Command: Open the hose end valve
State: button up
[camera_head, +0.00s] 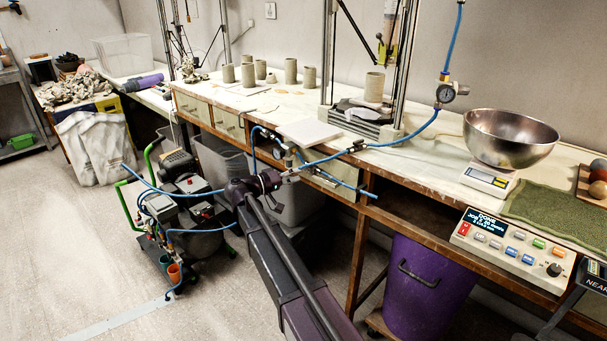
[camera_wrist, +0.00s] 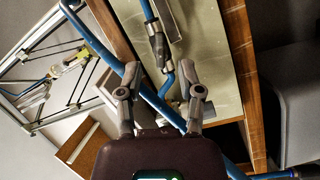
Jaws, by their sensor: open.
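A fitting with metal and dark parts, which looks like the hose end valve (camera_wrist: 157,46), shows in the wrist view just beyond my fingertips. Short blue hose runs from both of its ends. I cannot tell the position of its lever. My gripper (camera_wrist: 148,80) is open, its two grey fingers apart and nothing clearly held between them. A longer blue hose (camera_wrist: 133,75) crosses diagonally by the fingers. In the head view my gripper (camera_head: 290,173) is in front of the bench drawers, among blue hoses. A dark fitting (camera_head: 355,147) sits on the hose at the bench edge.
The bench (camera_head: 425,165) carries clay cylinders, a steel bowl (camera_head: 510,137) and a control box (camera_head: 512,250). A grey bin (camera_head: 295,200) and a purple bin (camera_head: 425,285) stand below. A compressor (camera_head: 185,205) stands at left.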

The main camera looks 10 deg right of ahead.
aim_at(307, 172)
jog(key=shift+x, duration=1.55)
grip_shut()
